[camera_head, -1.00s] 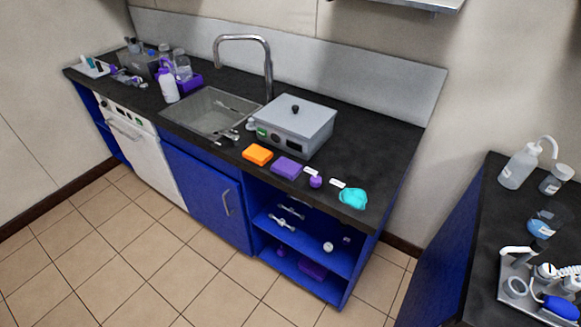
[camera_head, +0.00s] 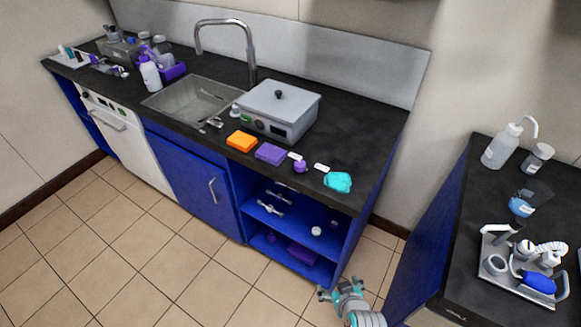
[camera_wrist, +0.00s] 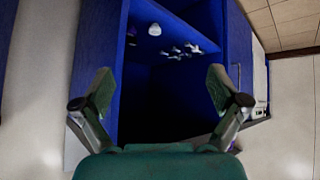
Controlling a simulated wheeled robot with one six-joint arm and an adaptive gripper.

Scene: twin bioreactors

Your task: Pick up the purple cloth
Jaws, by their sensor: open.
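The purple cloth (camera_head: 270,153) looks like a folded flat block. It lies near the counter's front edge, right of an orange folded block (camera_head: 242,141) and in front of a grey lidded box. My gripper (camera_head: 340,287) is low in front of the counter's right end, below the counter top and well apart from the cloth. In the wrist view my gripper (camera_wrist: 161,90) is open, with nothing between its fingers. It faces the open blue shelves; the cloth is not visible there.
The grey box (camera_head: 277,110) stands behind the cloth. A small purple item (camera_head: 300,166) and a crumpled turquoise cloth (camera_head: 338,182) lie to its right. The counter edge overhangs open shelves (camera_head: 300,222). A second dark counter (camera_head: 450,262) stands at right. The tiled floor at left is clear.

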